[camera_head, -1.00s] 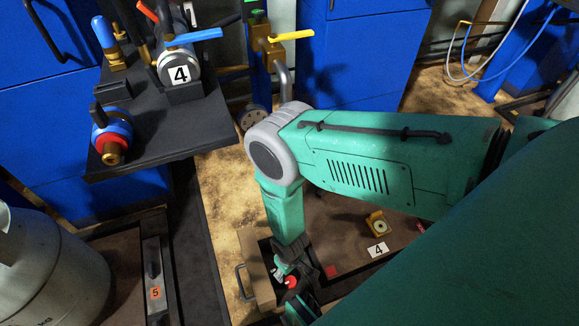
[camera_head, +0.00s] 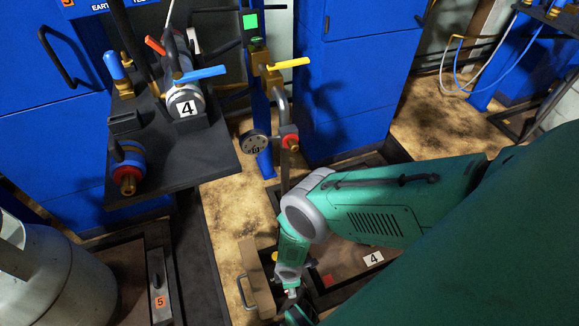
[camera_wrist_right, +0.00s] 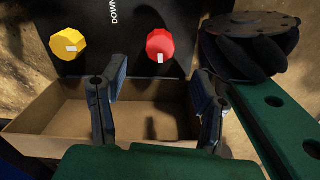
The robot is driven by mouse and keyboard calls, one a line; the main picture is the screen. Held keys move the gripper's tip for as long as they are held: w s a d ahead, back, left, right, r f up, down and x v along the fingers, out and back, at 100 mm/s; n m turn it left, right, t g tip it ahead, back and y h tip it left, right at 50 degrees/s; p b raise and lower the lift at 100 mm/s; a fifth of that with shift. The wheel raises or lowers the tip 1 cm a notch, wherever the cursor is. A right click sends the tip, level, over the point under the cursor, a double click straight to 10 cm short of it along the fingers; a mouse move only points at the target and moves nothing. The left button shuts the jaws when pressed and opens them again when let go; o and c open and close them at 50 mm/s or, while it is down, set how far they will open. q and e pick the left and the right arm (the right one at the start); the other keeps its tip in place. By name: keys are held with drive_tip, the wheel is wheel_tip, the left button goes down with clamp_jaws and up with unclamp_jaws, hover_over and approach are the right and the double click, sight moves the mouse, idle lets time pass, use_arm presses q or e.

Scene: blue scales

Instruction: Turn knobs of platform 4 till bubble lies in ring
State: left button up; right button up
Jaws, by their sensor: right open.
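In the right wrist view, a yellow knob (camera_wrist_right: 63,44) and a red knob (camera_wrist_right: 160,45) stand on a black panel (camera_wrist_right: 115,60) with the word "DOWN". My right gripper (camera_wrist_right: 157,105) is open and empty, apart from both knobs, its fingers appearing below them. In the head view, platform 4 (camera_head: 340,262) is a brown surface with a "4" label (camera_head: 373,258), partly hidden by my right arm. A bit of yellow (camera_head: 275,256) shows beside the arm. The bubble and ring cannot be seen now. My left gripper is out of view.
A tan box (camera_head: 258,282) with a metal handle sits beside the platform; its open inside shows in the wrist view. A grey tank (camera_head: 45,270) is at left.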

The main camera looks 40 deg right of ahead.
wheel_tip(320, 180, down, 8)
drive_tip(key=b, duration=0.5)
